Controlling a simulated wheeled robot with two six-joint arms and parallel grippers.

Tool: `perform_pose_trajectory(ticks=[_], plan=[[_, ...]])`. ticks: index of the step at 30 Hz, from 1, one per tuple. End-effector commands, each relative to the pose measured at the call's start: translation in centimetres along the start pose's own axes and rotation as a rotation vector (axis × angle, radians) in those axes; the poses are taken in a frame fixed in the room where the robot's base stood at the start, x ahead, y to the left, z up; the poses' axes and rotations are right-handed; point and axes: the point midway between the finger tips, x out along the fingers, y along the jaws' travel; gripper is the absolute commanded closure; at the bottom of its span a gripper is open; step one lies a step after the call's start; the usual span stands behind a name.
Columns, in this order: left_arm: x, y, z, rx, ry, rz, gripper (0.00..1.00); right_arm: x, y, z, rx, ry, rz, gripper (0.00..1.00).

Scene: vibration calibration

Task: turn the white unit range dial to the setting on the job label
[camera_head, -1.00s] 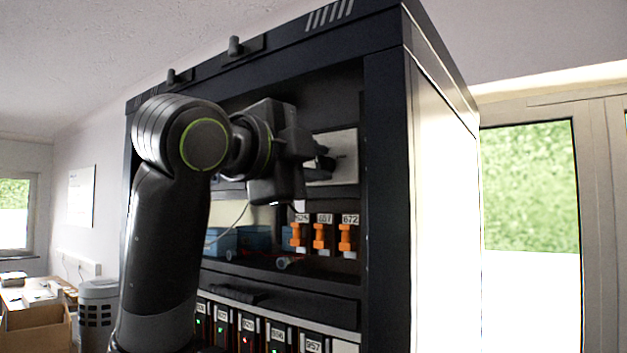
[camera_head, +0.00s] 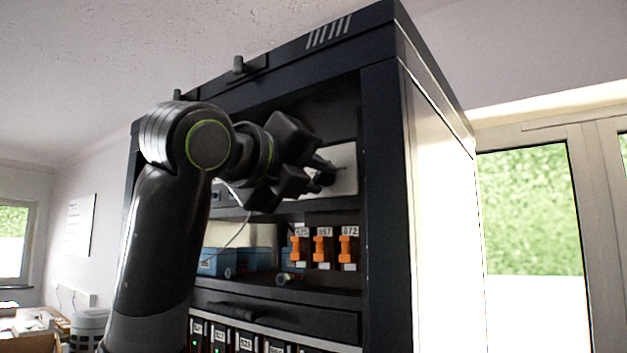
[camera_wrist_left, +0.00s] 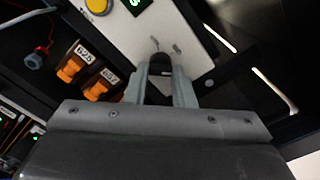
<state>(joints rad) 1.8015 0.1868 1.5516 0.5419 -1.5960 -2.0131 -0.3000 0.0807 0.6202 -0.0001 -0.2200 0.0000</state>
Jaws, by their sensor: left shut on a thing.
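The white unit (camera_head: 346,158) sits in the upper bay of the black cabinet, partly hidden behind my left gripper (camera_head: 326,174) in the head view. In the left wrist view its white panel (camera_wrist_left: 195,28) runs diagonally, with small dark marks near the dial. The dark range dial (camera_wrist_left: 160,62) is between the fingertips of my left gripper (camera_wrist_left: 163,77), which is shut on it. The gripper is tilted. The dial's setting is hidden, and I cannot make out a job label. My right gripper is out of view.
Orange labelled holders (camera_head: 322,248) and blue boxes (camera_head: 222,261) stand on the shelf below the unit. A yellow button (camera_wrist_left: 97,5) and a green display (camera_wrist_left: 138,3) show on the unit. The cabinet's right post (camera_head: 382,200) borders the bay.

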Motion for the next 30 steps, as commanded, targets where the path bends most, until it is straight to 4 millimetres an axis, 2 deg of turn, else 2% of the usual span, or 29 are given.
perform_pose_trajectory(ticks=[6, 13, 30], plan=[[0.09, 0.29, -0.21, 0.150, 0.007, 0.004, 1.00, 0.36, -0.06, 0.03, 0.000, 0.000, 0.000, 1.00], [0.10, 0.35, -0.23, 0.249, 0.008, 0.004, 1.00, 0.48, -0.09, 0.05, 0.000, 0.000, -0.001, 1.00], [0.13, 0.40, -0.27, 0.294, 0.011, 0.005, 1.00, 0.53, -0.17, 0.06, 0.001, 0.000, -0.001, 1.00]])
